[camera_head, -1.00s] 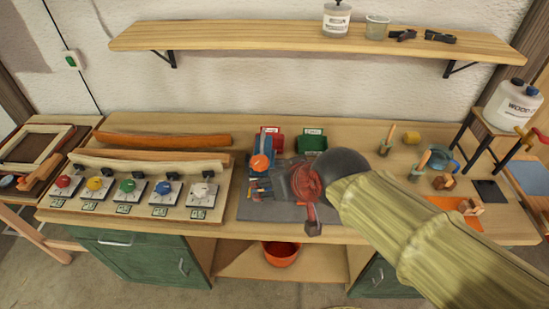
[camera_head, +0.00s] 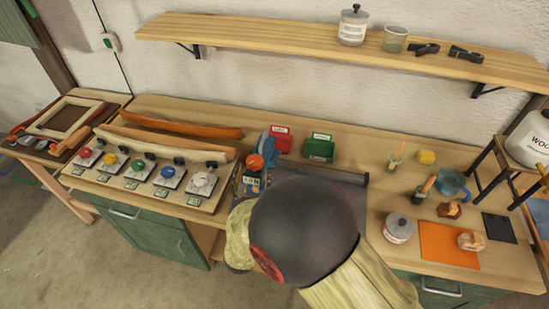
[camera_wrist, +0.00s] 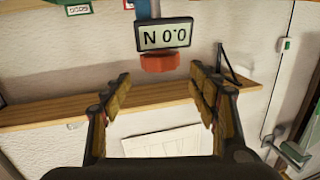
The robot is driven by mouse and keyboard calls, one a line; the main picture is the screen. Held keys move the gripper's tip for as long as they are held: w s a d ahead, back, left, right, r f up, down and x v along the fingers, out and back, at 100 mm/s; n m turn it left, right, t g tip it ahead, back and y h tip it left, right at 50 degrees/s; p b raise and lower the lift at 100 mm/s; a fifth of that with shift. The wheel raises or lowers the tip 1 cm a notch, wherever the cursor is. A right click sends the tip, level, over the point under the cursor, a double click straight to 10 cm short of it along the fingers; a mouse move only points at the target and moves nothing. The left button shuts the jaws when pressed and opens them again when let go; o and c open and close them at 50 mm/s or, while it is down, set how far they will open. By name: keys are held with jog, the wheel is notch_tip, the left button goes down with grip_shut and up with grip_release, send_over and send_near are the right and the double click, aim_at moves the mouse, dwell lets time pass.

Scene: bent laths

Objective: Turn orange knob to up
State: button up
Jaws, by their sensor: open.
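An orange knob (camera_head: 255,162) stands on a small blue device (camera_head: 268,146) at the middle of the bench, just left of my arm in the head view. In the wrist view, an orange-red faceted part (camera_wrist: 160,62), which looks like this knob, sits directly below a display (camera_wrist: 164,35) reading "N 0.0". My gripper (camera_wrist: 158,95) is open and empty, its fingers apart and pointing toward this part without touching it. In the head view my dark wrist joint hides the gripper. The direction the knob points cannot be told.
A row of panels with coloured knobs (camera_head: 137,166) lies left, with bent laths (camera_head: 170,124) behind. Red (camera_head: 281,139) and green (camera_head: 319,147) bins stand behind the device. A lidded jar (camera_head: 398,228) and orange sheet (camera_head: 447,250) lie right. A shelf (camera_head: 300,42) hangs above.

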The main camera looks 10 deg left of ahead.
aim_at(254, 167)
jog(key=shift+s+a+f+t, duration=0.15)
jog(key=shift+s+f+t, duration=0.2)
jog(key=shift+s, duration=0.25)
jog(key=shift+w+a+b, duration=0.15)
jog(key=shift+w, duration=1.75)
jog(key=shift+w+a+b, duration=0.1)
jog(key=shift+w+b, duration=0.05)
jog(key=shift+w, duration=1.75)
jog(key=shift+c, duration=0.4)
jog(key=c, duration=1.1)
jog(key=shift+n, duration=0.3)
